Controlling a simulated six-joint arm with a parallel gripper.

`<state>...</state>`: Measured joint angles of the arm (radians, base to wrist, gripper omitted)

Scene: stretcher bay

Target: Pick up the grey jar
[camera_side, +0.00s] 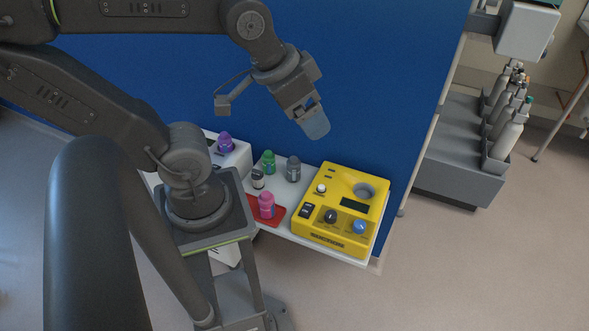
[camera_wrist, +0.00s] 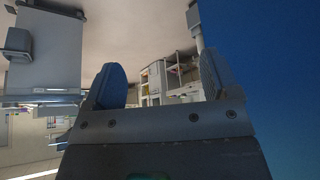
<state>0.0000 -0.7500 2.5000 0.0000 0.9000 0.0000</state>
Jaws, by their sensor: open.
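The grey jar (camera_side: 293,168) stands upright on the white table, between a green jar (camera_side: 268,161) and the yellow device. My gripper (camera_side: 317,127) is above and slightly right of the jar in the side view, in the air and apart from it. In the wrist view my gripper (camera_wrist: 160,82) shows two fingers spread apart with nothing between them. The wrist camera looks out across the room, and the grey jar does not show there.
The yellow device (camera_side: 345,182) with knobs stands right of the jar. A pink jar (camera_side: 266,205) is on a red mat (camera_side: 279,213). A small white-and-black jar (camera_side: 257,179) stands close by. A purple jar (camera_side: 225,142) is on a white box. A blue panel (camera_side: 400,60) rises behind the table.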

